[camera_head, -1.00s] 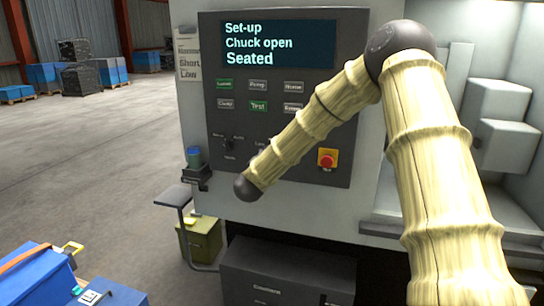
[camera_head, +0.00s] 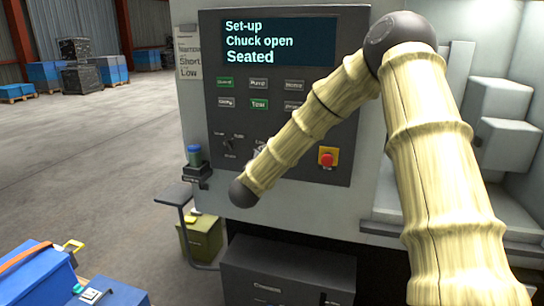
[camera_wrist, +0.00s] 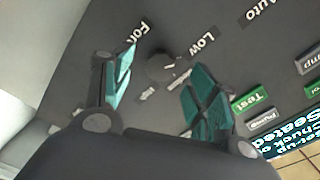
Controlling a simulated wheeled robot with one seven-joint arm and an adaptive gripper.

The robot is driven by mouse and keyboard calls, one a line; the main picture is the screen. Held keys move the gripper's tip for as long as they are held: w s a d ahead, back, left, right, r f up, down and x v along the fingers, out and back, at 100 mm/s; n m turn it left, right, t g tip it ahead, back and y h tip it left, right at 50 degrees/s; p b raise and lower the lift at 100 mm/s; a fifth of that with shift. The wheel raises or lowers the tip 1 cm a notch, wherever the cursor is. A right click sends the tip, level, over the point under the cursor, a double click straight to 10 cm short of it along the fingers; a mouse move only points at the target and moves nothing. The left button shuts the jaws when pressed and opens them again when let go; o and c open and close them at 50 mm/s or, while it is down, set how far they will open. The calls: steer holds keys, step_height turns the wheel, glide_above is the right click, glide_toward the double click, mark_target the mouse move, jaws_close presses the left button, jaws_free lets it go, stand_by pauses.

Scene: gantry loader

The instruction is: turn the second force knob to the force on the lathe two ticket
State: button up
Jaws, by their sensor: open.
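The dark round force knob (camera_wrist: 165,70) shows in the wrist view on the grey panel, with a "Low" label and a partly hidden "For…" label around it. My gripper (camera_wrist: 164,58) is open, its teal fingers on either side of the knob in the picture; I see no contact. In the head view the knob is mostly hidden behind my arm, and my gripper is hidden too. A pale ticket (camera_head: 188,58) at the panel's left edge reads "Narrow", "Short", "Low"; its top line is too small to read.
The screen (camera_head: 278,43) reads "Set-up, Chuck open, Seated". Buttons (camera_head: 259,104) sit below it, with another knob (camera_head: 228,144) to the left of the force knob. A red stop button (camera_head: 327,158) is at the lower right.

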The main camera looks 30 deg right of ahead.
steer(key=v, duration=0.8)
steer(key=shift+s+a, duration=0.2)
